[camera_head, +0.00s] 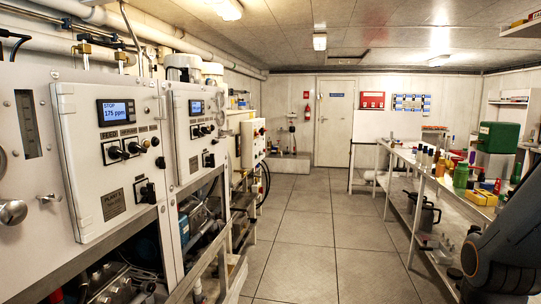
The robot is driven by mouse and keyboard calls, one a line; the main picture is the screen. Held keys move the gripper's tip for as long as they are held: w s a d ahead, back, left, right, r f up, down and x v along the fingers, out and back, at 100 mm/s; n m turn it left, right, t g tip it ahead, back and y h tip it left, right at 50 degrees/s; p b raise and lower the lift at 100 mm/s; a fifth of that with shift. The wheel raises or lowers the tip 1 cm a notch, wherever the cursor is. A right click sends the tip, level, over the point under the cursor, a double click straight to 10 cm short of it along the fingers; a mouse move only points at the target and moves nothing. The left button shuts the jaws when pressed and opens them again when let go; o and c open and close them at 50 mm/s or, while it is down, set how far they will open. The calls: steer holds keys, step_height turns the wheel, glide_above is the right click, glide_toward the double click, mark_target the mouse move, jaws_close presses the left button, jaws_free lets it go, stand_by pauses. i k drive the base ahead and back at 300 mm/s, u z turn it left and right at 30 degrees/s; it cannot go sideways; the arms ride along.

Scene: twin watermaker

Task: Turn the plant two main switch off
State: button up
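Two white control panels stand along the left wall. The near panel (82,165) has a lit display (116,111) reading STOP and 175 ppm, a row of black knobs, a dark plate (112,204) starting with PLANT, its number hard to read, and a black rotary switch (147,192). The farther panel (182,150) has a lit display (196,107), small black knobs, a dark plate (193,163) too small to read, and a black rotary switch (208,160). I cannot tell either rotary switch's position. My gripper is out of view; only part of my arm shows at lower right.
The tiled aisle (310,235) is clear between the panels and a white bench (450,190) on the right. Metal frame rails (215,255) and pipework stand below the panels. A closed door (334,122) is at the far end.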

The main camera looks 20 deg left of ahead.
mark_target(211, 159)
steer(key=z, duration=0.1)
steer(key=i, duration=0.85)
steer(key=u, duration=0.55)
steer(key=i, duration=0.7)
steer(key=u, duration=0.45)
